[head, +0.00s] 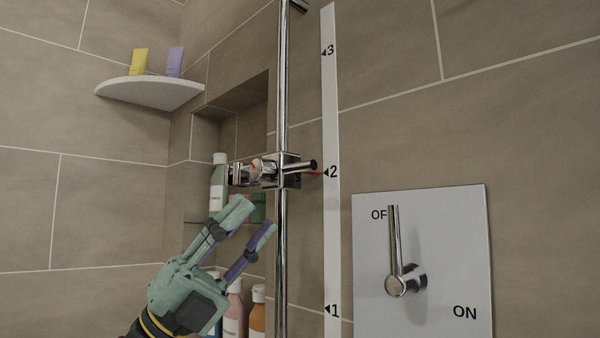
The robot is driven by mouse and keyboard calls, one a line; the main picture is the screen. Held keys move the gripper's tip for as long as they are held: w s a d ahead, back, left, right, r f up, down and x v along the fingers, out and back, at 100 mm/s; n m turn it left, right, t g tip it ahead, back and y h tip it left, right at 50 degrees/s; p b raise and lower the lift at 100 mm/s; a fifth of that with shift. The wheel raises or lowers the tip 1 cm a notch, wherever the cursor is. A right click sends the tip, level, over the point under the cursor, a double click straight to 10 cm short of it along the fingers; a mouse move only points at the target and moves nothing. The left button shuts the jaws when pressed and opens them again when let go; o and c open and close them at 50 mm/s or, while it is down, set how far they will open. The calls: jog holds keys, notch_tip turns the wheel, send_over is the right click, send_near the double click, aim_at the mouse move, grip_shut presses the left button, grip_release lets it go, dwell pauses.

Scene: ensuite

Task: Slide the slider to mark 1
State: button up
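The chrome slider (283,171) sits on a vertical chrome rail (281,95). Its red pointer is level with mark 2 on the white scale strip (331,120). Mark 3 is near the top of the strip and mark 1 (333,310) is near the bottom. A chrome holder and a short lever (304,166) stick out from the slider. My gripper (258,214) is below and left of the slider in the picture, pointing up and right. Its two fingers are apart with nothing seen between them. It appears clear of the slider.
A white panel (470,260) with a chrome lever (395,240) marked OF and ON is on the wall at right. Several bottles stand in a wall niche (250,105) behind my gripper. A corner shelf (150,93) holds a yellow and a purple packet.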

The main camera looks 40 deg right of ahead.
aim_at(300, 168)
jog(key=p+x, duration=0.4)
jog(key=x, duration=0.6)
jog(key=shift+s+d+r, duration=0.15)
jog(key=shift+d+r, duration=0.05)
jog(key=shift+d, duration=0.15)
jog(key=shift+c, duration=0.4)
grip_shut()
jog(key=shift+f, duration=0.1)
